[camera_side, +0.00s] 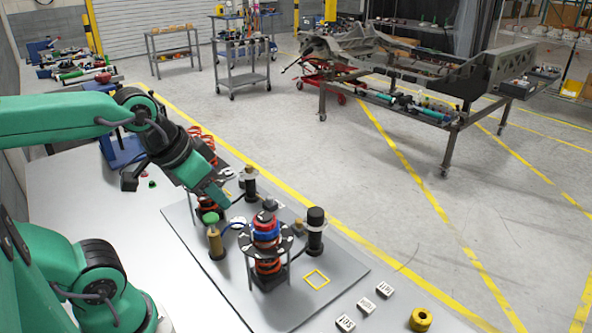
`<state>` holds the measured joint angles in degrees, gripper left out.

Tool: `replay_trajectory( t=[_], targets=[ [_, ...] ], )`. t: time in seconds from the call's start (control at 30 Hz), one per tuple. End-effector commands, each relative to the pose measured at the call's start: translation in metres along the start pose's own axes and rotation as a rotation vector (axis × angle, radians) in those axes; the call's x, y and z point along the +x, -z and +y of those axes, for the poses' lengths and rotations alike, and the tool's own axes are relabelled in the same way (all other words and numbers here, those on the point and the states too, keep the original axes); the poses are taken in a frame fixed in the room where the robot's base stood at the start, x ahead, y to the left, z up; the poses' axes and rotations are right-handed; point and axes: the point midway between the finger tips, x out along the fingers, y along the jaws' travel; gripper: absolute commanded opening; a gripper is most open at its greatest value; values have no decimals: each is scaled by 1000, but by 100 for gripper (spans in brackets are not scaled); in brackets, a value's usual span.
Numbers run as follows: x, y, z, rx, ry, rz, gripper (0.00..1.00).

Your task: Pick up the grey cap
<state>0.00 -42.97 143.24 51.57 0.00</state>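A small grey cap (269,205) appears to sit on top of a red and blue stack (266,231) in a dark fixture on the grey plate (330,258). My gripper (219,201) is to the left of this cap, pointing down and to the right over the plate. It is apart from the cap in the picture. Its fingers are seen from the side, so their opening is hidden. My gripper partly covers a second fixture with an orange and dark stack (206,207) behind it.
A green-topped brass post (214,240) stands close below my gripper. A black-topped post (315,232) and another (249,184) stand on the plate. A yellow square outline (316,279) is empty. White blocks (366,306) and a yellow ring (421,319) lie at front right.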

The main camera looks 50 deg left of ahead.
Motion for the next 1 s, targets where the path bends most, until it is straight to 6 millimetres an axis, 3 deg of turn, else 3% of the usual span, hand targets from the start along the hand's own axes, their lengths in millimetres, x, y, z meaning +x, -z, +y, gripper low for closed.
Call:
replay_trajectory(
  t=[0.3,0.43,0.77,1.0],
  targets=[
    [0,0,0,0,0,0,36],
    [0,0,0,0,0,0,61],
    [0,1,0,-2,1,-1,61],
    [0,17,-7,-34,13,-23,61]
  ],
)
